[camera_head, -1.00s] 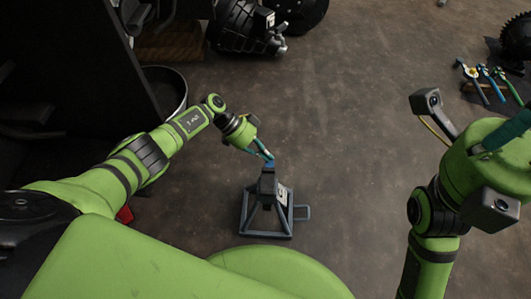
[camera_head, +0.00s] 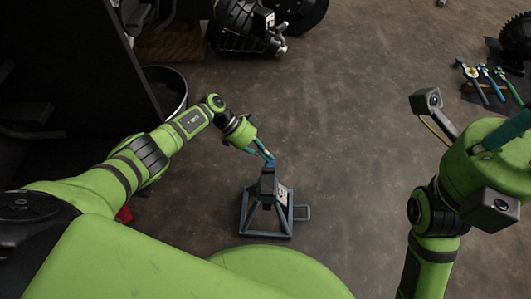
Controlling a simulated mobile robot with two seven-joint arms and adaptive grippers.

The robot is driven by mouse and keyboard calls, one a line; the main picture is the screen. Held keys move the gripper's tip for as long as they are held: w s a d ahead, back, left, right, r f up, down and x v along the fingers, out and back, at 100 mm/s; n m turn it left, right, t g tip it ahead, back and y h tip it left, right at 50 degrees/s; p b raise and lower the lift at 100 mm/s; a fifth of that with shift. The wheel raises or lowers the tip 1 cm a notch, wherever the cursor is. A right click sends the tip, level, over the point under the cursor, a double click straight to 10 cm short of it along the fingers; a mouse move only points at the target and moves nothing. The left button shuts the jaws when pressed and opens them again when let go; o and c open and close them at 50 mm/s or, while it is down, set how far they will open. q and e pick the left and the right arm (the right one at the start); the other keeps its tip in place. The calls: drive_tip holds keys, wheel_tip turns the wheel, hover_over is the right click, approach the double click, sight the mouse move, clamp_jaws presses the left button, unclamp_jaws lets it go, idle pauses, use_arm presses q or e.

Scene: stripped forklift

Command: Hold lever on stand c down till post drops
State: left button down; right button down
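The jack stand (camera_head: 267,205) stands upright on the floor in the middle, a dark blue-grey frame with a loop at its right side and a pale label on its right face. My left gripper (camera_head: 268,157) is at the top of the stand, its fingertips at or just above the stand's head. The fingers look close together, but I cannot tell whether they are shut or hold anything. The lever cannot be made out; it may be hidden at the gripper. My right arm (camera_head: 436,220) is at the right, and its gripper fingers are not clearly seen.
Pliers-like tools (camera_head: 484,82) lie at the upper right near a dark toothed disc (camera_head: 516,38). A black motor-like part (camera_head: 245,28) lies at the top. A round dark bin (camera_head: 166,88) and a black panel (camera_head: 85,80) stand at the left. The floor right of the stand is clear.

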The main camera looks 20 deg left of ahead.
use_arm(q)
wheel_tip(320, 180, up, 10)
idle(0.7)
idle(0.4)
